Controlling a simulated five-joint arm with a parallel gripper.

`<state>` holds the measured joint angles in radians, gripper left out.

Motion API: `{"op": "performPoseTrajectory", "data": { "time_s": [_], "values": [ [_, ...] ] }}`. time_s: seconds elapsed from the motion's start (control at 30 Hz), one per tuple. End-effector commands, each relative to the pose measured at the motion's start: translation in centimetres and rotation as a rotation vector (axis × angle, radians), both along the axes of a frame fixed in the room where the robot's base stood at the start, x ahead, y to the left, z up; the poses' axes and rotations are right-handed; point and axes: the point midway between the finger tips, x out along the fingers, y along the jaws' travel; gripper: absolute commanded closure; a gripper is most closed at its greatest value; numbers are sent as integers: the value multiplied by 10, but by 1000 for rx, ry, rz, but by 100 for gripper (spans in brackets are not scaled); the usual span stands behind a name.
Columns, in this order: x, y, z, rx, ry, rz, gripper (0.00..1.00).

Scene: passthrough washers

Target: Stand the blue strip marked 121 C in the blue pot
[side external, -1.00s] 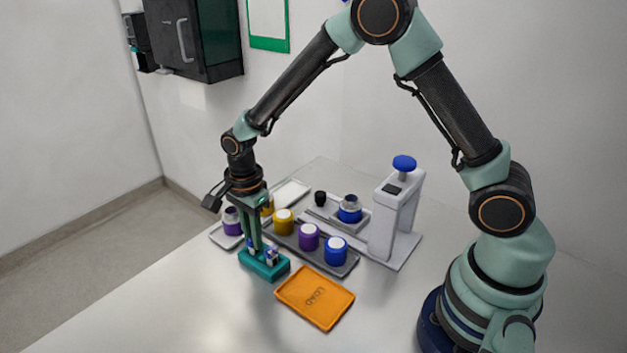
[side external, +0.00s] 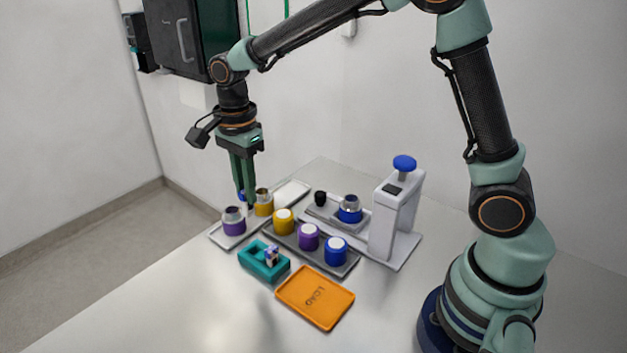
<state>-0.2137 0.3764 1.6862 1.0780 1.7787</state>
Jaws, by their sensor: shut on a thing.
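My gripper (side external: 246,198) points down above the back left of the table, beside the open yellow pot. It is shut on a small blue strip (side external: 241,196), mostly hidden by the fingers; its marking cannot be read. The blue pot (side external: 350,216) with a metal rim stands on the grey plate of the press, right of and apart from my gripper. The teal holder (side external: 252,263) stands at the front left with at least one small blue-and-white piece (side external: 271,254) in it.
A purple pot (side external: 233,228) and yellow pot (side external: 264,209) stand at the left. White-topped yellow (side external: 283,225), purple (side external: 308,240) and blue (side external: 336,254) pieces sit on a dark tray. The white press (side external: 398,210) stands right; an orange LOAD tray (side external: 304,312) lies in front.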

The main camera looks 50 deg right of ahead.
Motion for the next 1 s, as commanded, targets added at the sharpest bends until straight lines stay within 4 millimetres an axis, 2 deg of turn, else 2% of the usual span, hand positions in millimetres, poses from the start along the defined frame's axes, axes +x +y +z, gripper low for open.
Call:
{"op": "performPoseTrajectory", "data": {
  "time_s": [0.03,0.2,0.43,0.53,0.67,0.77,0.9,1.0],
  "values": [
    [2,0,15,1,-7,0,100],
    [1,0,51,1,-4,0,100],
    [0,-2,76,0,-1,-7,100],
    [-1,-16,77,0,1,-46,100],
    [-8,-54,70,-1,2,-163,100],
    [-19,-94,61,-1,3,-292,100],
    [-43,-146,46,-1,3,-478,100],
    [-61,-176,37,0,2,-594,100]
  ]
}}
